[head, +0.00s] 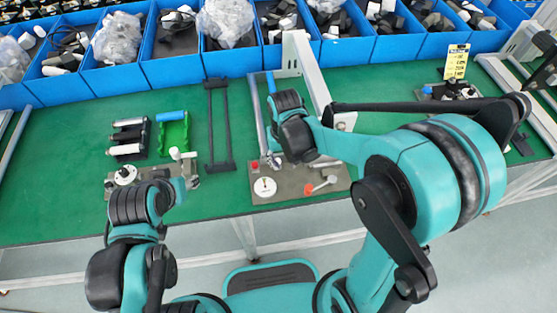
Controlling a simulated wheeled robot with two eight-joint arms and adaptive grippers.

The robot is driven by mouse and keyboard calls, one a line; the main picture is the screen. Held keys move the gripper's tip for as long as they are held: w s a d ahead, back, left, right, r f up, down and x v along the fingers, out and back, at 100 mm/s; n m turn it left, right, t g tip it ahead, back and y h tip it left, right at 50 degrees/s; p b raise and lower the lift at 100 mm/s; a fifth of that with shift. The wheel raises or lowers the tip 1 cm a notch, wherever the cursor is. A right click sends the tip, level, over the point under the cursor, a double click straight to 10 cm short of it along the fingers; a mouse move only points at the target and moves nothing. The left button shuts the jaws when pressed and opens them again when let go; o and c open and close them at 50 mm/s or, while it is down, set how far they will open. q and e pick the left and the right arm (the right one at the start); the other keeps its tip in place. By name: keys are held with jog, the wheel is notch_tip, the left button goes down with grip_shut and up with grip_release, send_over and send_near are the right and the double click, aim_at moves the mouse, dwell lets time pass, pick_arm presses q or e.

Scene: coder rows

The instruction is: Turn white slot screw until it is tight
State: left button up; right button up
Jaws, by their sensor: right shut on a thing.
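A white round disc (265,187) with a small dark mark, which looks like the white slot screw, sits on a grey-brown plate (292,192) at the centre. A similar white disc (125,174) sits on another plate at the left. My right gripper (273,160) points down just above and behind the central disc, apart from it. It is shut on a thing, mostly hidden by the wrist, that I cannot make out. My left gripper (190,181) is at the right end of the left plate, by a white-knobbed lever (175,154). Its jaw opening is unclear.
A red button (255,196) and an orange-red lever (309,188) are on the central plate. A green holder (173,134) and a dark rack with white cylinders (128,137) stand left. A grey upright frame (308,75) stands behind my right gripper. Blue bins (110,75) line the back.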

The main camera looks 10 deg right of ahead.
jog(key=shift+w, duration=0.35)
jog(key=shift+a, duration=0.55)
